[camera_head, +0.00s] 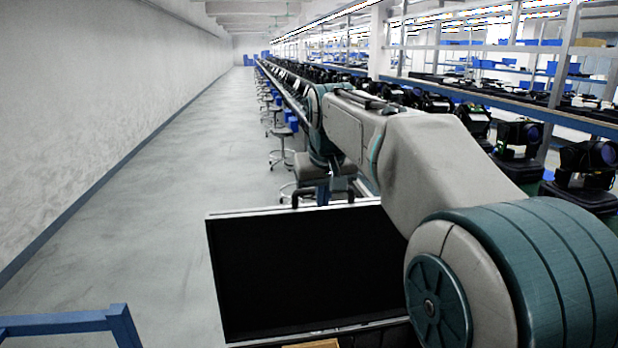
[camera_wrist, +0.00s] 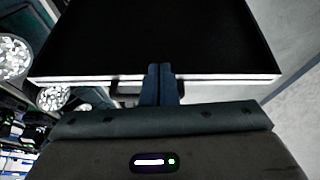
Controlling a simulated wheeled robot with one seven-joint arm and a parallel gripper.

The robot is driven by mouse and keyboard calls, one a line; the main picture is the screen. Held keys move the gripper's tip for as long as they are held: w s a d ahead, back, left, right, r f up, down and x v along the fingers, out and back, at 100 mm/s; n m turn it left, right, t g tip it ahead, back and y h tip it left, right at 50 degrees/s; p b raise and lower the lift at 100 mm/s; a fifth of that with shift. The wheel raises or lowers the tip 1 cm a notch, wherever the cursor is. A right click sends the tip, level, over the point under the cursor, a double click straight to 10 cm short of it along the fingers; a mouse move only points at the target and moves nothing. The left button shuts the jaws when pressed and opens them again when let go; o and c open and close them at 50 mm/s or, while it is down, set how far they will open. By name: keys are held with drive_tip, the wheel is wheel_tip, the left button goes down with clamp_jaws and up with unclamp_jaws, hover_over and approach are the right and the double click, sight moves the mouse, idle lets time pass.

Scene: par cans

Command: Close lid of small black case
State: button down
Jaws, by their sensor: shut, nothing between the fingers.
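The black case (camera_head: 300,270) shows in the head view as a large dark panel with thin silver edges, low in the middle. It looks like the raised lid, but its exact angle is hard to tell. In the wrist view the dark panel (camera_wrist: 155,35) fills the top, with a silver rim along its near edge and a dark handle or latch just left of the fingers. My gripper (camera_wrist: 160,67) is shut and empty, its fingertips overlapping that rim in the picture. I cannot tell whether they touch it.
A blue metal frame (camera_head: 70,325) stands at the lower left. Stools (camera_head: 283,145) and a long workbench line run behind the case. Stage lights (camera_head: 590,160) stand on the right, and lamp faces (camera_wrist: 14,60) show in the wrist view. The grey floor at left is clear.

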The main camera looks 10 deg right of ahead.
drive_tip(key=w+d+r+t+p, duration=0.1)
drive_tip(key=w+r, duration=0.2)
drive_tip(key=w, duration=0.5)
drive_tip(key=w+d+r, duration=0.2)
drive_tip(key=w+r, duration=0.1)
drive_tip(key=w, duration=0.5)
drive_tip(key=shift+m, duration=0.3)
drive_tip(key=shift+w+f, duration=0.15)
drive_tip(key=shift+f, duration=2.3)
drive_tip(key=shift+w+f, duration=0.15)
drive_tip(key=shift+f, duration=2.3)
drive_tip(key=shift+f, duration=0.1)
